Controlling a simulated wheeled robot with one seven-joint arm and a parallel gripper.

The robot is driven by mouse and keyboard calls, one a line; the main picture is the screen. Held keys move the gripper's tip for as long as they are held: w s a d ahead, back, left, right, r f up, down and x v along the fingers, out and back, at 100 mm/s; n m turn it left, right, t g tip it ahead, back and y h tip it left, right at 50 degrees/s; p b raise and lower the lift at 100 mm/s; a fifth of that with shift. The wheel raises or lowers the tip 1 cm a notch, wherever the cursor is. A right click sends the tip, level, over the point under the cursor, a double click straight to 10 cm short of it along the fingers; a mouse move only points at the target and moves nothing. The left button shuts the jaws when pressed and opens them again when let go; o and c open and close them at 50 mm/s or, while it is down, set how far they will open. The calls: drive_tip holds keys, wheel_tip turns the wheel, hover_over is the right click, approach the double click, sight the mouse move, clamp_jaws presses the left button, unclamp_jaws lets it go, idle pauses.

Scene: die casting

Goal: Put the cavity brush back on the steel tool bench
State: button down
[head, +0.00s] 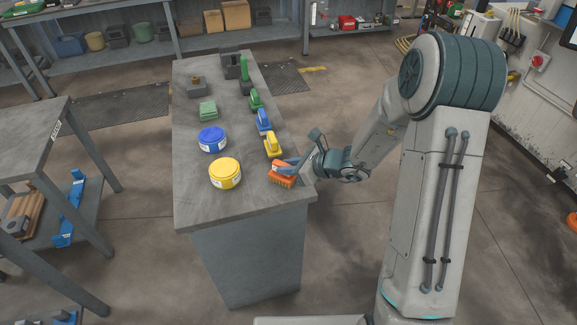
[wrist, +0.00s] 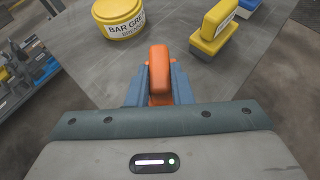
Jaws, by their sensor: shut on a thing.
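My gripper (head: 287,166) is shut on an orange brush (head: 283,181) at the near right corner of the steel tool bench (head: 200,211). The brush's bristles face down at the bench top; I cannot tell whether they touch it. In the wrist view the orange handle (wrist: 159,70) stands between the two blue-grey fingers (wrist: 158,88), with the rest of the brush hidden below. I take this to be the cavity brush, though no label shows on it.
A yellow brush (head: 272,145), a blue brush (head: 264,121) and a green brush (head: 255,100) line the bench's right edge beyond. A yellow tin (head: 225,174) and a blue tin (head: 212,140) stand to the left. The near left bench top is clear.

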drive_tip(key=c, duration=1.3)
unclamp_jaws()
drive_tip(key=shift+f, duration=0.1)
drive_tip(key=v, duration=1.1)
drive_tip(key=s+a+r+n+g+h, duration=0.25)
drive_tip(key=s+r+n+g, duration=0.2)
drive_tip(key=s+n, duration=0.65)
drive_tip(key=s+d+r+n+t+h, duration=0.1)
drive_tip(key=s+d+r+n+h, duration=0.4)
drive_tip(key=s+d+n+h, duration=0.3)
drive_tip(key=s+n, duration=0.1)
drive_tip(key=n, duration=0.3)
drive_tip(key=shift+d+r+n, duration=0.15)
drive_tip(key=shift+d+n, duration=0.1)
drive_tip(key=shift+n, duration=0.05)
